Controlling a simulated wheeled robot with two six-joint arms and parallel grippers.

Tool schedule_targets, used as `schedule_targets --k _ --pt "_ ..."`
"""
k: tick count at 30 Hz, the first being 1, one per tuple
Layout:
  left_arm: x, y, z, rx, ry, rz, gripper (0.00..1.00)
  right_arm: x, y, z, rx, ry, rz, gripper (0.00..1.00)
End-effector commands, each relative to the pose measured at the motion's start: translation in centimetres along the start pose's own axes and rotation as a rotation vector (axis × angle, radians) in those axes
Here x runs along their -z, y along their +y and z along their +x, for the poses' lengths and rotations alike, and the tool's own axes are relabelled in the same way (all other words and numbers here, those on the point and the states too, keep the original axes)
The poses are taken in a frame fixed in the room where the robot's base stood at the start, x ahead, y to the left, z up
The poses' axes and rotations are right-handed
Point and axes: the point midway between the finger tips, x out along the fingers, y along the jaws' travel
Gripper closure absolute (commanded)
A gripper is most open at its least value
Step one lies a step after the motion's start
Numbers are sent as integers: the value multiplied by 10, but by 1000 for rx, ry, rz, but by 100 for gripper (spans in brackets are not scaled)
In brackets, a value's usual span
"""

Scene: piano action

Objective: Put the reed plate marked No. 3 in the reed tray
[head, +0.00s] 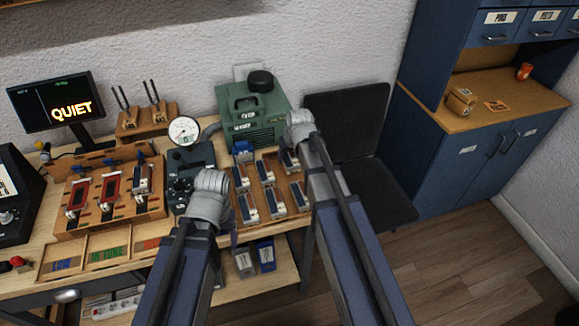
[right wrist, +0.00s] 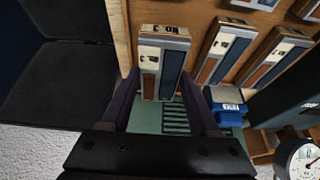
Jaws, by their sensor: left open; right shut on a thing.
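The reed plate marked No. 3 (right wrist: 162,62) is between the fingers of my right gripper (right wrist: 162,108) in the right wrist view. My right gripper, also in the head view (head: 290,143), is shut on it at the back right corner of the wooden reed tray (head: 282,215). The tray holds several other reed plates in rows. I cannot tell whether plate No. 3 rests in its slot or is just above it. My left gripper (head: 212,182) is open, left of the tray, its fingertips mostly hidden by its wrist.
A green machine (head: 245,118) stands behind the tray, with a small blue block (right wrist: 228,107) beside it. A gauge (head: 184,131) and a wooden stand with plates (head: 110,225) are to the left. A black chair (head: 370,185) is right of the bench.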

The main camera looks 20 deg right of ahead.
Motion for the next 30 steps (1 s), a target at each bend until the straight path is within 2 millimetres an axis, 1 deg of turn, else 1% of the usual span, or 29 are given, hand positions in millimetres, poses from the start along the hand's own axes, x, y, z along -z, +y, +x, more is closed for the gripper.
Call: schedule_targets --k 10,19,23,24,27,30 --pt "2 4 37 0 0 0 28 -14 0 35 0 0 0 100" --pt "2 3 36 0 0 0 28 -14 0 33 0 0 0 100" --pt "2 4 40 0 0 0 28 -16 0 37 0 0 0 100" --pt "2 4 39 0 0 0 28 -15 0 37 0 0 0 36" --pt "2 4 39 0 0 0 28 -15 0 36 0 0 0 26" --pt "2 4 39 0 0 0 28 -15 0 36 0 0 0 26"
